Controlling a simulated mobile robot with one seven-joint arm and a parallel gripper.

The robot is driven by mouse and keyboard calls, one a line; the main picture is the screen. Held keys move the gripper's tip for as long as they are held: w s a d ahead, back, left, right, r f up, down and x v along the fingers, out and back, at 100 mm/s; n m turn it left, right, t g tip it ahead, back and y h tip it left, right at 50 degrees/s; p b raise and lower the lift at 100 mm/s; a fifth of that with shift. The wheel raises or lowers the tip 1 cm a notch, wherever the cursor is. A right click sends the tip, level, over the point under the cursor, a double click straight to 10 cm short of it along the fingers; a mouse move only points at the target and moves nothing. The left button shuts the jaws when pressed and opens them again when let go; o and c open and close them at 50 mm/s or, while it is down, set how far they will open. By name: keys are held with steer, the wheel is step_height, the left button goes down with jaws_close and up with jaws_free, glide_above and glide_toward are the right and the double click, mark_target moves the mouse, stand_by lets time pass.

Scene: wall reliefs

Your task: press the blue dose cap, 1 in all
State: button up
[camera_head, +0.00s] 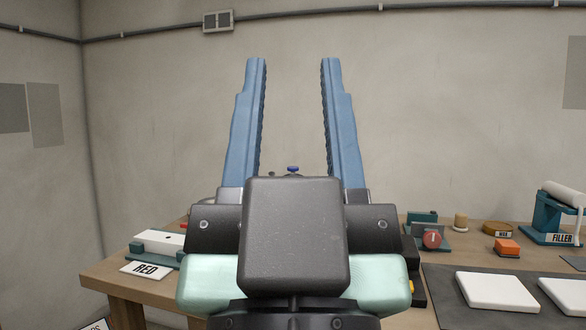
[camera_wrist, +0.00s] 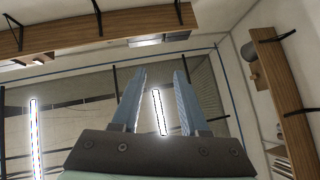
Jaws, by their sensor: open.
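A small blue cap (camera_head: 293,169) shows in the head view, just above the dark housing of my gripper. What it sits on is mostly hidden behind my arm. My gripper (camera_head: 292,62) points upward with its two blue fingers wide apart and nothing between them. The cap appears low between the fingers in the picture, beyond the housing. In the wrist view my gripper (camera_wrist: 160,72) is also open and empty, facing the upper room and a bright light strip, with no cap in sight.
A wooden table (camera_head: 120,279) spans behind my arm. A teal FILLER device (camera_head: 545,222), an orange block (camera_head: 507,246) and a dark mat with white slabs (camera_head: 497,291) are right.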

jaws_close()
stand_by(1.2)
